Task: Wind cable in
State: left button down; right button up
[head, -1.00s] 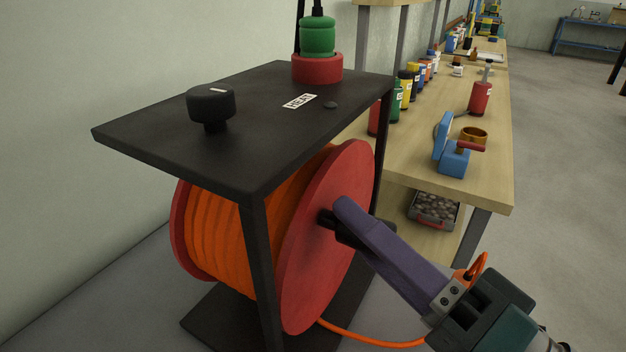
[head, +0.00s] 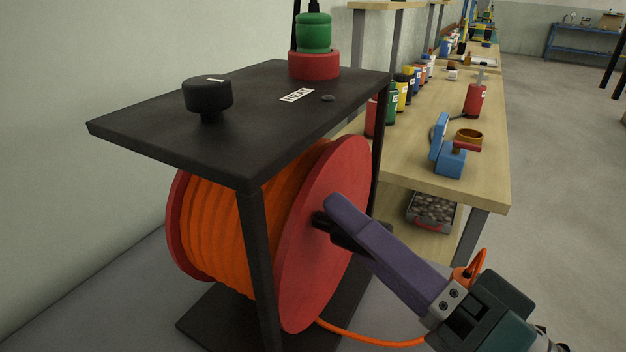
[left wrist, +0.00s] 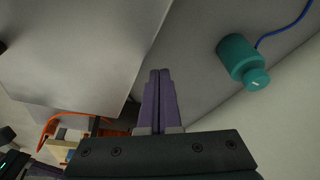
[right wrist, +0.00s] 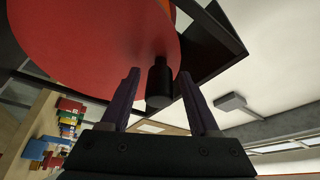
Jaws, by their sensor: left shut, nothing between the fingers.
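The cable reel has red flanges (head: 325,245) and orange cable (head: 222,225) wound on it, under a black frame (head: 235,125). A loose length of cable (head: 370,339) runs from the reel's bottom to the right, behind my right gripper. A black crank handle (right wrist: 158,85) sticks out from the flange. My right gripper (right wrist: 160,98) is at the handle, its purple fingers apart on either side, with gaps visible in the right wrist view. In the head view one finger hides part of the handle. My left gripper (left wrist: 160,75) is shut and empty, away from the reel.
A black knob (head: 207,95) and a green-and-red lamp (head: 314,48) stand on the frame's top. A wooden bench (head: 440,185) with bottles and a blue clamp-like tool (head: 450,158) is behind. A teal cylinder (left wrist: 240,60) with a blue cord shows in the left wrist view.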

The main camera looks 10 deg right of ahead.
jog(key=shift+o, duration=0.2)
jog(key=b+v, duration=0.1)
jog(key=v, duration=0.9)
jog(key=shift+b, duration=0.3)
dwell(0.5)
dwell(0.3)
